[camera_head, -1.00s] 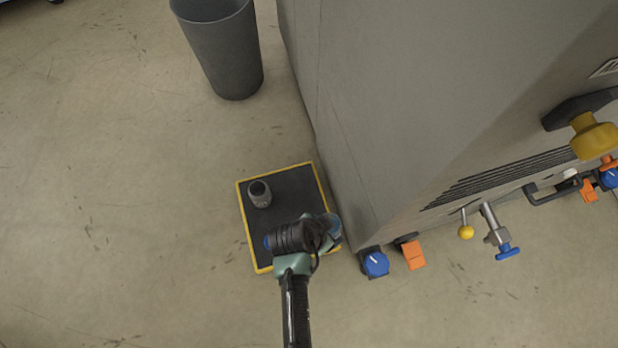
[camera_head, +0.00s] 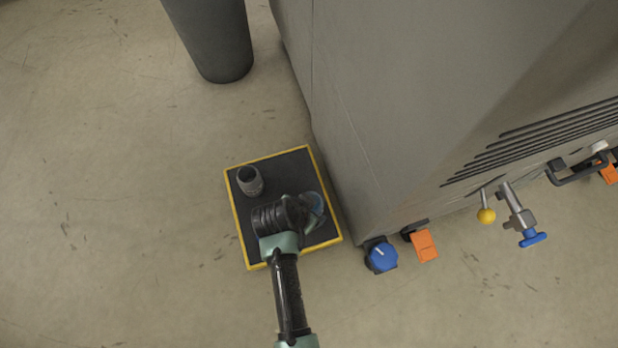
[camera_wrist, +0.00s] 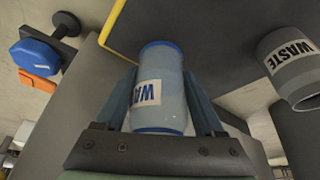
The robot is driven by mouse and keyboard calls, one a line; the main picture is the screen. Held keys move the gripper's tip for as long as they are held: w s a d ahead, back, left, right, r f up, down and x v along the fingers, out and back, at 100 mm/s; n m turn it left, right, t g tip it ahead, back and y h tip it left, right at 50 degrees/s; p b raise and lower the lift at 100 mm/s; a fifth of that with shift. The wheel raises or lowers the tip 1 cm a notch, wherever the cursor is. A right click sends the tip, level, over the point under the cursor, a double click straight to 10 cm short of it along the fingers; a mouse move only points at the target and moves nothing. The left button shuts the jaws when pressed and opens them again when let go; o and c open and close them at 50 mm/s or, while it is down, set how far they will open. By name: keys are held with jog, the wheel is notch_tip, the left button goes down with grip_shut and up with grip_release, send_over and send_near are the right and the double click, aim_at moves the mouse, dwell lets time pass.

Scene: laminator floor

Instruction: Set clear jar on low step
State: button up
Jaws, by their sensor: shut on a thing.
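The clear jar (camera_wrist: 160,75), pale blue with blue rims and a partly visible label, is between the two fingers of my gripper (camera_wrist: 163,100) in the wrist view. My gripper is shut on it. In the head view the jar (camera_head: 315,203) shows as a bluish round shape beside my gripper, partly hidden by my wrist. The low step (camera_head: 258,232) is a dark square platform with a yellow border. The jar is over its right part; I cannot tell whether it touches the surface.
A grey cup (camera_head: 250,181) stands on the step's far left part; its label reads WASTE in the wrist view (camera_wrist: 290,68). A big grey machine (camera_head: 400,110) rises right of the step, with a blue knob (camera_head: 381,256) low down. A dark bin (camera_head: 215,40) stands behind.

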jog(key=shift+f+b, duration=0.35)
jog(key=shift+f, duration=0.6)
